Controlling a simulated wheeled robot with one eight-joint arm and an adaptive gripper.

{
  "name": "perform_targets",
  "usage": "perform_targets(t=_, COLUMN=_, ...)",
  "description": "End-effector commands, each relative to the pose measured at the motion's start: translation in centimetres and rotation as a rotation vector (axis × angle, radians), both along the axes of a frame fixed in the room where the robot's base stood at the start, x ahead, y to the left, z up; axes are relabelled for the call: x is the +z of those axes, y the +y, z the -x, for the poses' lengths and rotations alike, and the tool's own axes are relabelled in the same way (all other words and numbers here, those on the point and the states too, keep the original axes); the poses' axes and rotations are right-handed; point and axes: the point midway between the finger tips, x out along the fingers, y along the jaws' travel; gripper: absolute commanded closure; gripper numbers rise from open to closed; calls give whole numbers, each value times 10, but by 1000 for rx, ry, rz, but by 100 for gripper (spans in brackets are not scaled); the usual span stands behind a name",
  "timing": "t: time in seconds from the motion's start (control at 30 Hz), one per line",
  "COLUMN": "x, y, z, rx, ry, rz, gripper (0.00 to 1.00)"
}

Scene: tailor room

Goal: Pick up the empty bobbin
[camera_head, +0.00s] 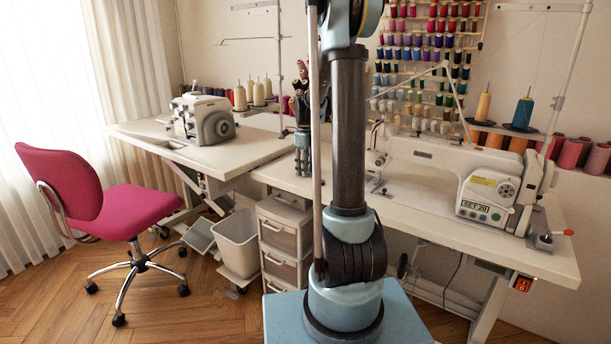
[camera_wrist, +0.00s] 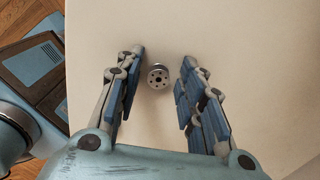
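In the wrist view the empty bobbin (camera_wrist: 159,77), a small metal spool with holes around its face, rests on the pale tabletop. No thread shows on it. My gripper (camera_wrist: 160,68) is open, with one finger on each side of the bobbin and a gap on both sides. Neither finger visibly touches it. In the head view my gripper (camera_head: 302,158) points down over the left end of the sewing table (camera_head: 415,178). I cannot make out the bobbin in that view.
A sewing machine (camera_head: 478,180) stands on the table to the right. A serger (camera_head: 203,119) and thread cones (camera_head: 258,93) are on the left table (camera_head: 260,146). A pink chair (camera_head: 115,212), a bin (camera_head: 236,244) and drawers (camera_head: 285,245) stand below. The tabletop around the bobbin is clear.

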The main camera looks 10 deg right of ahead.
Motion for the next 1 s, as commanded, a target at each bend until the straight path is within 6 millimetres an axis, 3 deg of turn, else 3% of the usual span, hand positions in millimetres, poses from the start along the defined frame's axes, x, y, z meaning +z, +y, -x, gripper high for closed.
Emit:
perform_targets(t=0.03, x=0, y=0, z=0, rx=0, ry=0, rz=0, gripper=77)
perform_targets(t=0.13, x=0, y=0, z=0, rx=0, ry=0, rz=0, gripper=90)
perform_targets(t=0.57, x=5, y=0, z=0, rx=0, ry=0, rz=0, gripper=90)
perform_targets(t=1.0, x=72, y=0, z=0, rx=0, ry=0, rz=0, gripper=90)
